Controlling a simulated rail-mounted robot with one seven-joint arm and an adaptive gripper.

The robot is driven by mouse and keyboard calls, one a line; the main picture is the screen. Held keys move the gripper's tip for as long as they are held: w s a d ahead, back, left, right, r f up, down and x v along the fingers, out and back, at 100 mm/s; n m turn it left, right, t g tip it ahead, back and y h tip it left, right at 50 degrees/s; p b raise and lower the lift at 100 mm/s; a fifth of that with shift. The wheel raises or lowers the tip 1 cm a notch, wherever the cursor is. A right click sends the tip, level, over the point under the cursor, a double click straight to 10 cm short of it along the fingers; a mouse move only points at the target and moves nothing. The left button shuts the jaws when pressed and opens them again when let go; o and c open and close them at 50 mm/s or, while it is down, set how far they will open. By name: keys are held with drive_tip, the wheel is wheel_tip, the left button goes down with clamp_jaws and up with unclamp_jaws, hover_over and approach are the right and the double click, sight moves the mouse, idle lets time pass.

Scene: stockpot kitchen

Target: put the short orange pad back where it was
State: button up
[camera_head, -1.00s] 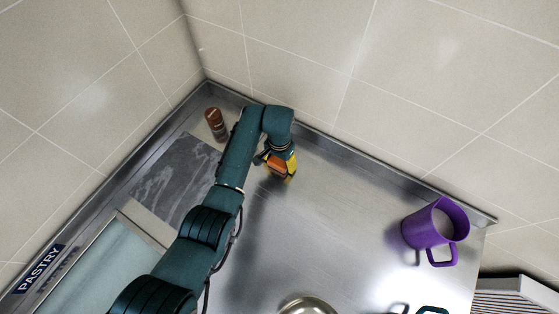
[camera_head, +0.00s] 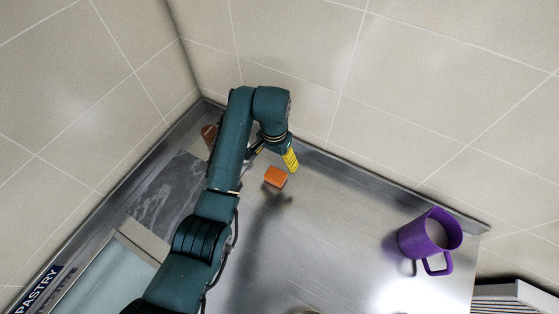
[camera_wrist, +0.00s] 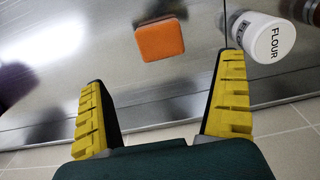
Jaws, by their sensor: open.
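The short orange pad (camera_head: 275,177) lies flat on the steel counter (camera_head: 330,225), near the back wall. It also shows in the wrist view (camera_wrist: 160,41), with bare metal around it and nothing touching it. My gripper (camera_head: 283,160) is just behind and above the pad in the head view. In the wrist view, my gripper (camera_wrist: 165,100) has its two yellow ribbed fingers wide apart with nothing between them, and the pad is beyond the fingertips. One finger is mostly hidden in the head view.
A purple mug (camera_head: 424,240) stands at the right. A brown-topped jar (camera_head: 209,135) is partly behind my arm; a white jar marked FLOUR (camera_wrist: 268,38) shows in the wrist view. A grey slab (camera_head: 170,188) lies at the left. The middle counter is clear.

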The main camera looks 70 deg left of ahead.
drive_tip(key=shift+r, duration=0.15)
drive_tip(key=w+d+r+m+t+y, duration=0.25)
drive_tip(key=w+r, duration=0.25)
drive_tip(key=w, duration=0.4)
drive_tip(key=w+d+r+m+t+y, duration=0.1)
drive_tip(key=w+d+r+t, duration=0.3)
drive_tip(key=w+d+r, duration=0.35)
drive_tip(key=w+d+r+m+t+y, duration=0.1)
drive_tip(key=w+d+r+t, duration=0.4)
drive_tip(key=d+r, duration=0.5)
drive_tip(key=s+d+r+m+t+h, duration=0.2)
drive_tip(key=s+d+r+t, duration=0.3)
drive_tip(key=d+r, duration=0.5)
drive_tip(key=s+d+r+m+t+h, duration=0.1)
drive_tip(key=s+d+r+t+h, duration=0.2)
drive_tip(key=d+r, duration=0.8)
drive_tip(key=s+d+t, duration=0.2)
drive_tip(key=s+d, duration=0.1)
drive_tip(key=shift+s+d+m+t, duration=0.25)
drive_tip(key=shift+d+m+t, duration=0.1)
drive_tip(key=shift+r, duration=0.1)
